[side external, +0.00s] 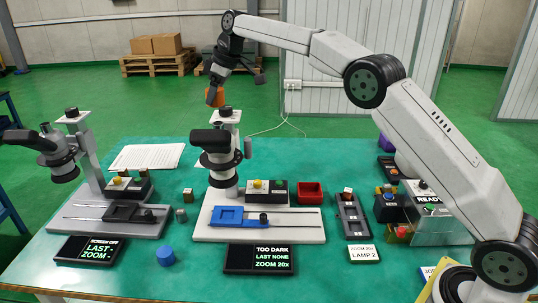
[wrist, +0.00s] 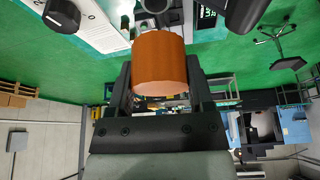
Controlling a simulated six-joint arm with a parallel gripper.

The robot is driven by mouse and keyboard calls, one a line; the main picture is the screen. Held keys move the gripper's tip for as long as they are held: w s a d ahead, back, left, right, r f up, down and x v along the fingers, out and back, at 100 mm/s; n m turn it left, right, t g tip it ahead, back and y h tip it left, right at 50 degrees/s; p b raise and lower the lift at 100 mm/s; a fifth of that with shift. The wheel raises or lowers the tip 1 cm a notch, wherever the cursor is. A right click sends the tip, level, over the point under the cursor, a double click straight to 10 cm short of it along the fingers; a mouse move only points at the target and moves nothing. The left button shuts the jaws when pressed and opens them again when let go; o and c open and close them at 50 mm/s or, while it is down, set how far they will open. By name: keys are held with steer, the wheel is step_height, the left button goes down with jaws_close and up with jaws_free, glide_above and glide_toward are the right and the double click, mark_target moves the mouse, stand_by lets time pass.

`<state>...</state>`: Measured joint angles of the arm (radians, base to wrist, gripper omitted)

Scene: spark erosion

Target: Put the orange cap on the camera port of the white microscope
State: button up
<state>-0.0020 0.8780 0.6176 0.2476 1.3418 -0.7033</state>
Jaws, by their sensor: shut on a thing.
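The orange cap (side external: 215,98) is between the fingers of my gripper (side external: 213,85), which is shut on it. In the wrist view the cap (wrist: 160,65) fills the gap between the two dark fingers (wrist: 158,90). The white microscope (side external: 222,182) stands mid-table on a white base, with a short upright port (side external: 227,114) on top. The cap appears just above and slightly left of this port. The side view does not settle their depth or whether they touch.
A second microscope (side external: 62,160) on a grey base stands at the left. A blue cap (side external: 166,255) lies near the front. A red tray (side external: 310,193), control boxes and a display reading TOO DARK (side external: 260,259) surround the white microscope. The air around the held cap looks clear.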

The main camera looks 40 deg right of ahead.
mark_target(215, 123)
steer(key=shift+f, duration=0.2)
steer(key=shift+f, duration=2.05)
steer(key=shift+f, duration=1.3)
stand_by(2.0)
steer(key=o, duration=1.2)
steer(key=shift+s+d+r, duration=0.1)
steer(key=shift+r, duration=0.1)
steer(key=shift+v, duration=3.3)
